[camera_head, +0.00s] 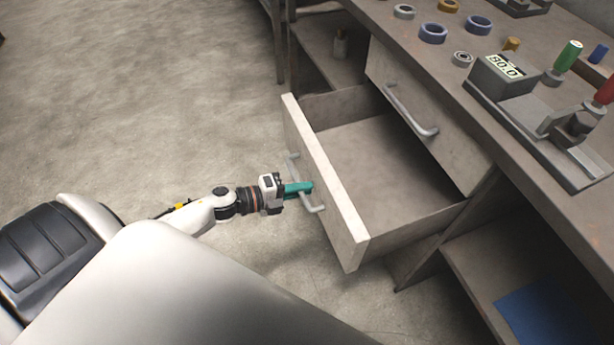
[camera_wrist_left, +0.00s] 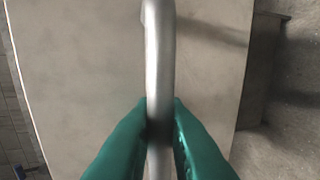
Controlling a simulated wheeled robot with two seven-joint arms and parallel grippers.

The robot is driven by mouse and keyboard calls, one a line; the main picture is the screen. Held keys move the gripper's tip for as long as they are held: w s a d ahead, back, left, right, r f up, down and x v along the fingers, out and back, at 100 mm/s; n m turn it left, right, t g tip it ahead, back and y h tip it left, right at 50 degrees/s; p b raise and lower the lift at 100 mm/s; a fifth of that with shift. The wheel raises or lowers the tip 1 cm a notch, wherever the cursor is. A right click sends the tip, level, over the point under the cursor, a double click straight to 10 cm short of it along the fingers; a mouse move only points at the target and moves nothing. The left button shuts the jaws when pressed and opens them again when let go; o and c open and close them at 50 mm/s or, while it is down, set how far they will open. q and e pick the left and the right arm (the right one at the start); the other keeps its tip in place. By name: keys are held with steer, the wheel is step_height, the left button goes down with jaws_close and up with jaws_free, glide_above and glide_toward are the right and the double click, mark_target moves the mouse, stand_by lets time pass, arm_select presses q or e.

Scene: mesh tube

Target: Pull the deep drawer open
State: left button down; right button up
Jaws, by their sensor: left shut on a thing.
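The deep drawer (camera_head: 330,185) stands pulled well out of the workbench in the head view, and its inside looks empty. Its metal bar handle (camera_head: 315,208) is on the front panel, facing my left arm. My left gripper (camera_head: 308,187), with green fingers, is shut on this handle. In the left wrist view the handle (camera_wrist_left: 159,50) runs upright between the two green fingertips (camera_wrist_left: 160,125), with the pale drawer front (camera_wrist_left: 90,60) behind it. My right gripper is not in view.
A shut upper drawer (camera_head: 420,120) with its own handle sits above the deep drawer. The bench top (camera_head: 400,35) carries several rings and a device with a display (camera_head: 503,73). A blue sheet (camera_head: 540,315) lies on a lower shelf. The floor (camera_head: 150,90) at left is clear.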

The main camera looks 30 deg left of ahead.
arm_select(q)
steer(key=shift+a, duration=0.1)
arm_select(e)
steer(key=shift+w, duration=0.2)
arm_select(q)
steer(key=c, duration=1.8)
jaws_free()
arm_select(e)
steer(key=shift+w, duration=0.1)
arm_select(q)
steer(key=shift+s+a, duration=0.15)
steer(key=shift+s, duration=0.1)
steer(key=p+v, duration=0.1)
steer(key=v, duration=1)
steer(key=shift+s+a, duration=0.15)
steer(key=shift+s, duration=0.05)
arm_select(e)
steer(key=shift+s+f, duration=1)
